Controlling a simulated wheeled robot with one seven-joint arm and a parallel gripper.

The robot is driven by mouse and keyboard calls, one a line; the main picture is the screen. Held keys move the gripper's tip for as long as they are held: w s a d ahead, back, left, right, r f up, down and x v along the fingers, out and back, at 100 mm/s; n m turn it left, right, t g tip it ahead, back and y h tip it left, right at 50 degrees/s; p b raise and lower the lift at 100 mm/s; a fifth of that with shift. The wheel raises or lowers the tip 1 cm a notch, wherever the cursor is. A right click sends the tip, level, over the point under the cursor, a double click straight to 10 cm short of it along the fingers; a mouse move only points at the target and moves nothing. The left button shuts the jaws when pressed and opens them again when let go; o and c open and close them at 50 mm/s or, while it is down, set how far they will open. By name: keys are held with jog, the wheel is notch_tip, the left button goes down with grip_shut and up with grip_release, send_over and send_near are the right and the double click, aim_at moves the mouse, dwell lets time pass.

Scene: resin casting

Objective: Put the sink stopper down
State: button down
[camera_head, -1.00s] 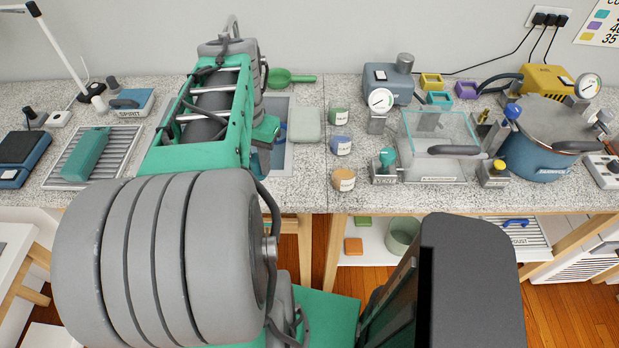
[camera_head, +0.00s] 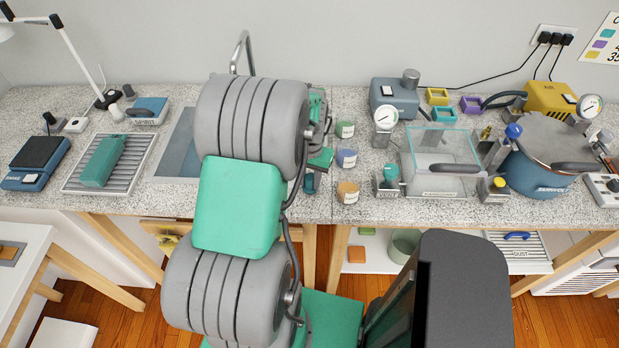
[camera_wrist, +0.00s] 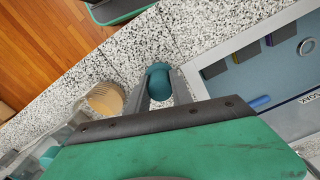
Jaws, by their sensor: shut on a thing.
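The sink stopper is a small teal, rounded piece. In the wrist view the stopper (camera_wrist: 159,84) sits between the two grey fingers of my gripper (camera_wrist: 160,90), which is shut on it. Behind it is the speckled countertop (camera_wrist: 130,58), just outside the sink rim. Whether the stopper touches the counter I cannot tell. In the head view my arm covers much of the sink (camera_head: 180,150), and the stopper (camera_head: 309,183) shows only as a small teal patch near the counter's front, left of the cups. The sink's drain ring (camera_wrist: 306,46) is uncovered in the wrist view.
The orange cup (camera_wrist: 105,98) is close by in the wrist view. Several small blocks lie in the sink. The clear chamber (camera_head: 440,155) stands farther right.

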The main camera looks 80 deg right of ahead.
aim_at(309, 177)
jog(key=shift+f, duration=0.15)
jog(key=c, duration=1.1)
grip_release()
notch_tip(309, 177, up, 12)
jog(key=b, duration=0.3)
jog(key=w+a+r+n+t+h, duration=0.1)
jog(key=w+a+r+n, duration=0.1)
jog(key=w+a+n, duration=0.55)
jog(key=w+a+r+n, duration=0.25)
jog(key=w+a, duration=0.55)
jog(key=w, duration=0.7)
jog(key=w+a+n+t, duration=0.1)
jog(key=a+n, duration=0.2)
jog(key=a, duration=0.5)
jog(key=w+a+n+t, duration=0.1)
jog(key=a+n, duration=0.2)
jog(key=a, duration=0.6)
jog(key=w+a+n+t+y, duration=0.1)
jog(key=a+n, duration=0.2)
jog(key=a, duration=0.6)
jog(key=shift+w+a+r, duration=0.1)
jog(key=shift+w+r, duration=0.1)
jog(key=shift+w, duration=0.1)
